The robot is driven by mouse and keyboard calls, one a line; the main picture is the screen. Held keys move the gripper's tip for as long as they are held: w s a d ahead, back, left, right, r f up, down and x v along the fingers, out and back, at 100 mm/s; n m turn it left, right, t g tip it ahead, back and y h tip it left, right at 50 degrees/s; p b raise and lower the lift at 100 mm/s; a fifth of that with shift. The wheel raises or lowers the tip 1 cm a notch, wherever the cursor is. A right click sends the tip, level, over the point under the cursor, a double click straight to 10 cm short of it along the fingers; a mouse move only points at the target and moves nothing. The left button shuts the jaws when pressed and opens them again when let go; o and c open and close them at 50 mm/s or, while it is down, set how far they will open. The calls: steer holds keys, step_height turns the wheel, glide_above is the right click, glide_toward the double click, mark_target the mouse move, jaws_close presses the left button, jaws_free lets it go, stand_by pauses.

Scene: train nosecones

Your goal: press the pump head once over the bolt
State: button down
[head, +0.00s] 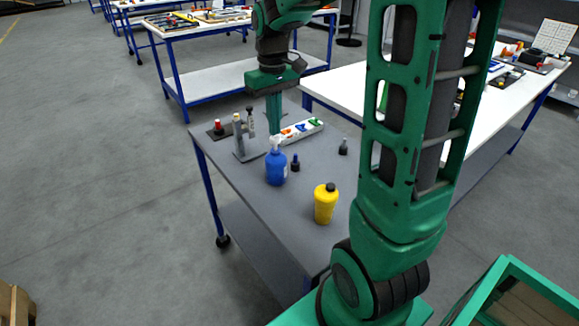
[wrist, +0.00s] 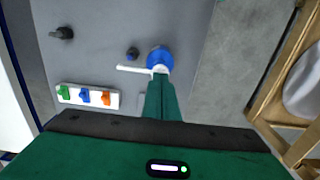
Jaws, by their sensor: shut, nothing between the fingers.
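A blue pump bottle (head: 276,168) with a white pump head (head: 277,143) stands upright on the grey table. In the wrist view the bottle (wrist: 160,54) is seen from above, and its white nozzle (wrist: 130,69) points left. My gripper (head: 274,132) points straight down with its fingers together, empty, right at the top of the pump head. In the wrist view the fingertips (wrist: 160,79) overlap the edge of the pump head; I cannot tell whether they touch it.
A yellow bottle (head: 325,204) stands nearer on the table (head: 232,172). A white tray (head: 290,137) with coloured pieces lies behind. A grey stand (head: 238,138) is at the left.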

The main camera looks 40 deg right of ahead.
step_height(320, 180, up, 6)
stand_by(0.8)
stand_by(0.3)
steer(key=s+d+f+m, duration=0.1)
steer(key=s+f+m, duration=0.2)
steer(key=s, duration=1)
steer(key=s+d+f+m, duration=0.1)
steer(key=s+f+m, duration=0.2)
steer(key=s, duration=1)
step_height(320, 180, down, 3)
steer(key=shift+r, duration=0.2)
steer(key=shift+d, duration=0.1)
